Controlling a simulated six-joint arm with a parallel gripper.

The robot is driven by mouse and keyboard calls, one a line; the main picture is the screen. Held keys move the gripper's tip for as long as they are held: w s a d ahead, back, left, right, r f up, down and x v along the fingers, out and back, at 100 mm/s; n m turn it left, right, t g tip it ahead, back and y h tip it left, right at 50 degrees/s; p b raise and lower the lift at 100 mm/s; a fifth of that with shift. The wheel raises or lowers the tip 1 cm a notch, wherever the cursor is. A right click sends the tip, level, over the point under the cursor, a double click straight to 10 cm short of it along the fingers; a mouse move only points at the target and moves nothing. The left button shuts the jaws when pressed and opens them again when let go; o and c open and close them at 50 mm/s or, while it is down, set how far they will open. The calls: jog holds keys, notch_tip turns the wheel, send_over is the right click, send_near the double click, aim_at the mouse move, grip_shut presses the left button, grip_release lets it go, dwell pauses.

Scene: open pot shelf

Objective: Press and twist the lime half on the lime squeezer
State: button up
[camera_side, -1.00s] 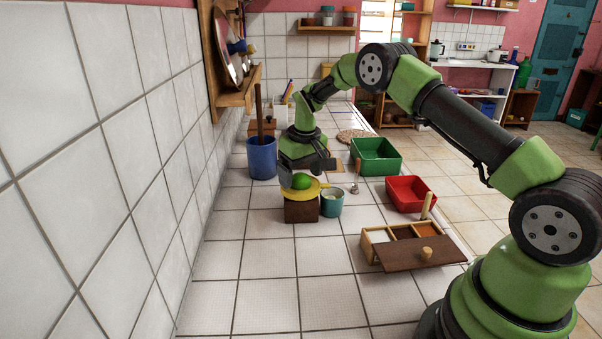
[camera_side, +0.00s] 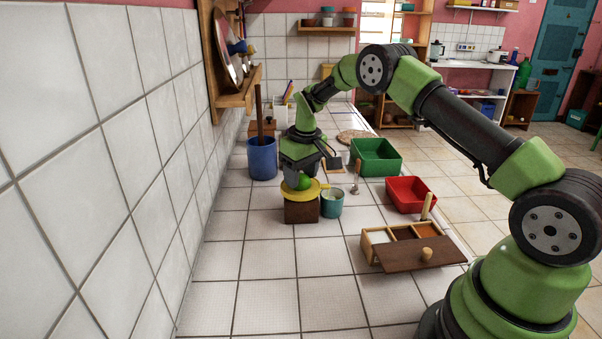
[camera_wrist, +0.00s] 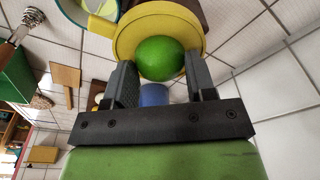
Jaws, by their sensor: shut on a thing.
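The lime half (camera_side: 303,182) is a green dome sitting low on the yellow lime squeezer (camera_side: 318,191). The squeezer rests on a dark brown block (camera_side: 301,210). My gripper (camera_side: 300,178) points down at the squeezer and is shut on the lime half. In the wrist view the lime half (camera_wrist: 160,59) sits between the two grey fingers (camera_wrist: 160,80), with the squeezer's yellow dish (camera_wrist: 125,38) around it. The lime half hides the middle of the squeezer.
A teal cup (camera_side: 331,204) stands right beside the block. A blue bin (camera_side: 262,160) is behind at left, near the tiled wall. Green (camera_side: 377,158) and red (camera_side: 408,193) trays and a divided wooden box (camera_side: 410,242) are to the right. The front tiles are clear.

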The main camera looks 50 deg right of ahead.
jog(key=n, duration=0.2)
jog(key=shift+n, duration=0.3)
jog(key=m, duration=0.8)
jog(key=shift+h, duration=0.3)
jog(key=n, duration=0.4)
jog(key=n+y, duration=0.1)
jog(key=n, duration=0.3)
jog(key=shift+s+f, duration=0.1)
